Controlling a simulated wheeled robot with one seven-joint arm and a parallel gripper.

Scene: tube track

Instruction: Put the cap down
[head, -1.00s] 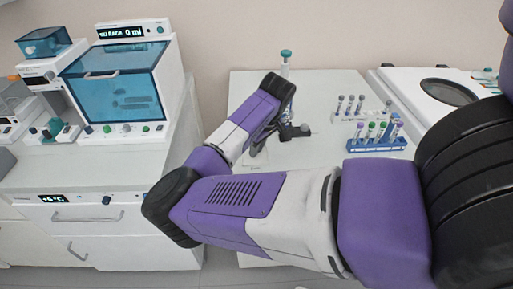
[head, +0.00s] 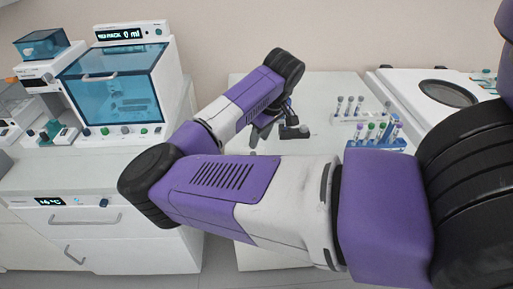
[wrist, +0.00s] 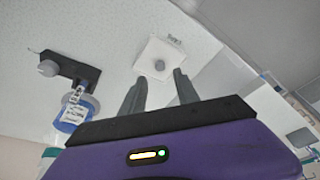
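My gripper (wrist: 160,78) points down over the worktable, its two dark fingers spread with a clear gap between them. A small round grey piece, which looks like the cap (wrist: 160,65), lies on a white square pad (wrist: 152,47). It shows in the gap just past the fingertips, and neither finger appears to touch it. In the head view my gripper (head: 256,137) is small and partly behind my arm, low over the table. The cap cannot be made out there.
A dark holder (wrist: 68,66) with a blue-based vessel (wrist: 75,112) stands left of the fingers. A blue tube rack (head: 375,145) and a pale rack (head: 350,118) stand on the table's right. A teal-lidded machine (head: 115,90) is on the left counter.

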